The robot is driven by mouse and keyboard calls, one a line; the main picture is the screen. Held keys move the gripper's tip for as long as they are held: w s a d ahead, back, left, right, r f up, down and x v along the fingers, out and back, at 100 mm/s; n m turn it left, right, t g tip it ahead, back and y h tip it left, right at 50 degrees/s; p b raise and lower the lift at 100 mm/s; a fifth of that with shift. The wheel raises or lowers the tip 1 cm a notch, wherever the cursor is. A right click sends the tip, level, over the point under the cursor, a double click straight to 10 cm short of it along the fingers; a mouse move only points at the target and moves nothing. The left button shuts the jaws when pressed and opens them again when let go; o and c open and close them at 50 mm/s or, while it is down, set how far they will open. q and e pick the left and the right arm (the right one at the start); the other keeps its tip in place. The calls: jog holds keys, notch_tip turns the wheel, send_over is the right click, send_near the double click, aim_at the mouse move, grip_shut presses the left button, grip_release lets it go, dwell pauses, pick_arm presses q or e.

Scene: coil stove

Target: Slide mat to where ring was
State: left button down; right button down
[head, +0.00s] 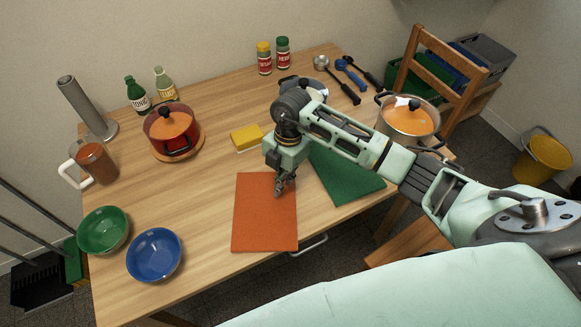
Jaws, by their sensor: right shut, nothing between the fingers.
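An orange-red rectangular mat (264,225) lies flat near the table's front edge. A dark green mat (347,178) lies to its right, partly hidden by my right arm. My right gripper (281,192) is shut and empty, pointing down over the upper right part of the orange-red mat. I cannot tell whether its fingertips touch the mat. No loose ring stands out; a round wooden board (190,149) sits under the red pot (171,130). My left gripper is not in view.
A yellow sponge (246,136) lies behind the orange-red mat. A green bowl (103,230) and a blue bowl (154,255) stand at front left. A steel pot (408,118) stands at right. Another pot behind my arm is partly hidden. The table between bowls and sponge is clear.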

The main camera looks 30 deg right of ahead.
aim_at(271, 205)
jog(key=a, duration=0.1)
jog(key=s+a+p, duration=0.1)
jog(key=a, duration=0.1)
jog(key=s+a, duration=0.1)
jog(key=shift+s+a+r, duration=0.15)
jog(key=shift+s+a, duration=0.05)
jog(key=shift+a, duration=0.05)
jog(key=shift+s+f+p, duration=0.1)
jog(key=shift+f+p, duration=0.15)
jog(key=shift+p, duration=0.25)
jog(key=shift+f, duration=0.65)
jog(key=shift+s+f+b, duration=0.1)
jog(key=shift+b, duration=0.2)
jog(key=w+d, duration=0.1)
jog(key=d, duration=0.1)
jog(key=w+d+b, duration=0.1)
jog(key=d, duration=0.2)
jog(key=w+d+b, duration=0.1)
jog(key=w+d, duration=0.1)
jog(key=shift+d+f, duration=0.2)
jog(key=shift+d, duration=0.2)
jog(key=shift+r, duration=0.1)
